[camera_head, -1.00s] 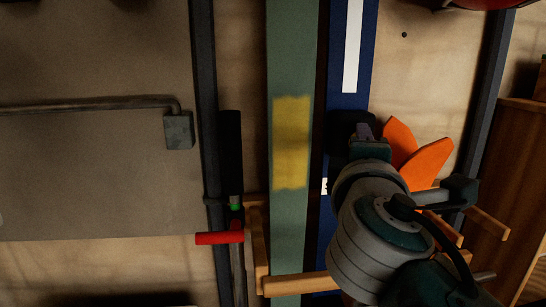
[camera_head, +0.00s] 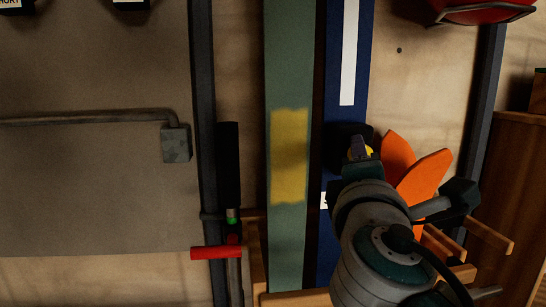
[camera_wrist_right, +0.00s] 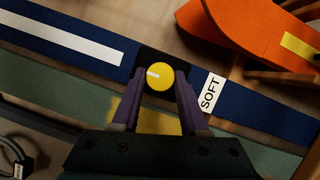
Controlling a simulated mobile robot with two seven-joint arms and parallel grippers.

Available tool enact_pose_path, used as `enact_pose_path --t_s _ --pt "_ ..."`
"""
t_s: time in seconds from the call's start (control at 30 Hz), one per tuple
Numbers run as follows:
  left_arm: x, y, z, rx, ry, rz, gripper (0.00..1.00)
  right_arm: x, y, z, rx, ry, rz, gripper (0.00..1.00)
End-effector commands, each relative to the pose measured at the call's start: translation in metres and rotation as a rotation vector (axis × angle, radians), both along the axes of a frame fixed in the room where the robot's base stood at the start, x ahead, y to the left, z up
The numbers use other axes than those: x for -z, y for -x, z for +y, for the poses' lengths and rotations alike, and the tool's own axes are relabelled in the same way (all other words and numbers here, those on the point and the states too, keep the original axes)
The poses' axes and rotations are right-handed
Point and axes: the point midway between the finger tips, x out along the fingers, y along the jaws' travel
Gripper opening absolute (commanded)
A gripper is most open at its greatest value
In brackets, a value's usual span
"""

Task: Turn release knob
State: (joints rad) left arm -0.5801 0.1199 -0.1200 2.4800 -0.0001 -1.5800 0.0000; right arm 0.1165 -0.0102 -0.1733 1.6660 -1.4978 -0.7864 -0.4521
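The release knob (camera_wrist_right: 159,76) is round and yellow with a short white mark on its face. It sits on a black plate (camera_wrist_right: 151,55) on a blue board (camera_wrist_right: 60,22), beside a white label reading SOFT (camera_wrist_right: 211,92). In the head view only part of the knob (camera_head: 369,151) shows past my fingers. My right gripper (camera_wrist_right: 161,80) is open, with a purple finger on either side of the knob. Small gaps seem to show between fingers and knob; contact is unclear. In the head view the right gripper (camera_head: 358,148) is at the black plate. My left gripper is out of view.
Orange fins (camera_head: 418,175) stand close to the right of my right gripper. A green board with a yellow patch (camera_head: 289,155) runs left of the blue board. Wooden rack bars (camera_head: 490,234) and a red-ended handle (camera_head: 216,252) are lower down. A wooden cabinet (camera_head: 508,190) stands at right.

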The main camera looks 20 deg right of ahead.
Motion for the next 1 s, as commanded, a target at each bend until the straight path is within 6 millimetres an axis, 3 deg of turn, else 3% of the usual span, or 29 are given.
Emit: enact_pose_path --t_s 0.03,0.27,0.57,1.0 --pt "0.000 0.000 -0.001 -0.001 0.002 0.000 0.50 0.000 0.000 0.000 -0.002 0.001 0.002 0.49" --pt "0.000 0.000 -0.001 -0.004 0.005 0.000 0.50 0.000 0.000 0.000 -0.001 0.000 0.000 0.73" --pt "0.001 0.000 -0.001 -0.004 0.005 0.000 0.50 0.001 0.004 0.003 -0.001 -0.001 0.000 0.73" --pt "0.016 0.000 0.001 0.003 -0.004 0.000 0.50 0.012 0.067 0.047 -0.001 -0.003 0.002 0.73"
